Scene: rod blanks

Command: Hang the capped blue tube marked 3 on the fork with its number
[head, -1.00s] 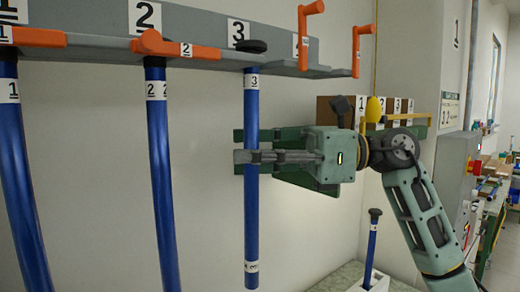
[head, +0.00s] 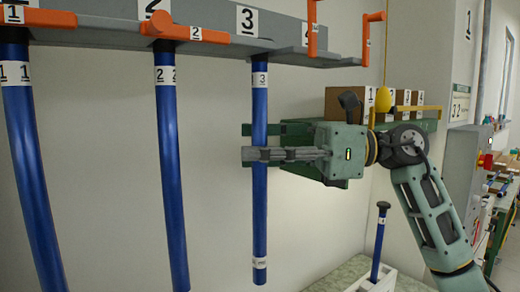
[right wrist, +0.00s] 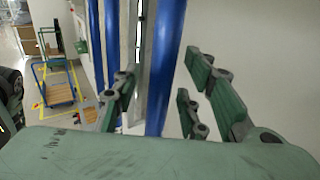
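The blue tube marked 3 (head: 260,115) hangs upright below the grey rail (head: 345,62), under the number 3 sign (head: 247,19). Its top end meets the rail's lower edge; its black cap is not clearly seen. My right gripper (head: 255,145) is around the tube's upper half, one finger in front and one behind. In the right wrist view the tube (right wrist: 166,60) stands between the fingers with gaps on both sides, so the gripper looks open. The orange latch right of fork 3 (head: 312,30) stands raised. My left gripper is not in view.
Tubes 1 (head: 30,160) and 2 (head: 170,150) hang to the left, under lowered orange latches. Another raised latch (head: 366,40) is at the right. A short capped blue tube (head: 378,240) stands in a white holder at lower right. Numbered boxes (head: 345,100) sit on a green shelf behind.

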